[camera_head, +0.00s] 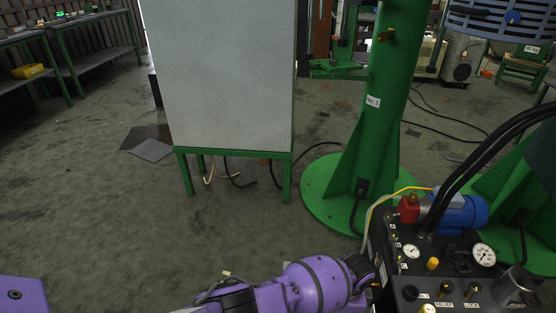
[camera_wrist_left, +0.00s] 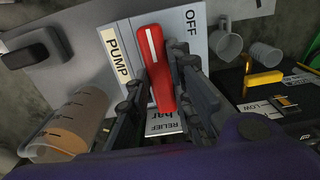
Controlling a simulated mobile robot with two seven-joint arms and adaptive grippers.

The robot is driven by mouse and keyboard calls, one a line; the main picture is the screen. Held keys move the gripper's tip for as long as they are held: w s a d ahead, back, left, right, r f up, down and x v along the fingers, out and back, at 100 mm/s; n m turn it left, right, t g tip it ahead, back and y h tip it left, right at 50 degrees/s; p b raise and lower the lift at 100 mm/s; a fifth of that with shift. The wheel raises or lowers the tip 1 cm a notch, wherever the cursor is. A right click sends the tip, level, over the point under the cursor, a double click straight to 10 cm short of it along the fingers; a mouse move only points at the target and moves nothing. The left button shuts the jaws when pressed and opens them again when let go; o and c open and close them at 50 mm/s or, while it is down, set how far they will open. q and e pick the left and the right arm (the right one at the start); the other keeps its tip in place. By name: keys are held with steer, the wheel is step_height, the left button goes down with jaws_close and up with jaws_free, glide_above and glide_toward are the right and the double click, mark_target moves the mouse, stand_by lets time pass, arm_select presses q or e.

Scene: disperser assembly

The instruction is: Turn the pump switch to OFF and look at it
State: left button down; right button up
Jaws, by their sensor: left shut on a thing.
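The red pump switch handle (camera_wrist_left: 158,75) with a white line stands between the fingers of my left gripper (camera_wrist_left: 160,82) in the left wrist view, and the gripper is shut on it. Its white-lined end lies between the PUMP label (camera_wrist_left: 118,57) and the OFF label (camera_wrist_left: 191,20) on a pale plate. The exact set position is hard to tell. In the head view my purple left arm reaches from the bottom to the left side of the black pump console (camera_head: 400,262); the switch and fingertips are hidden there. My right gripper is not in view.
The console carries gauges (camera_head: 483,254), a red fitting (camera_head: 408,210), a blue motor (camera_head: 465,213) and black hoses. In the wrist view a yellow lever (camera_wrist_left: 262,79) and a beige cylinder (camera_wrist_left: 72,125) stand nearby. A green column (camera_head: 376,130) rises behind; floor at left is clear.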

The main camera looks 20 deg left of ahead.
arm_select(q)
steer(key=shift+a, duration=0.15)
steer(key=c, duration=1.7)
jaws_free()
steer(key=shift+r, duration=0.1)
steer(key=shift+c, duration=0.2)
steer(key=shift+o, duration=0.9)
steer(key=shift+w, duration=0.1)
steer(key=shift+r, duration=0.15)
step_height(320, 180, up, 12)
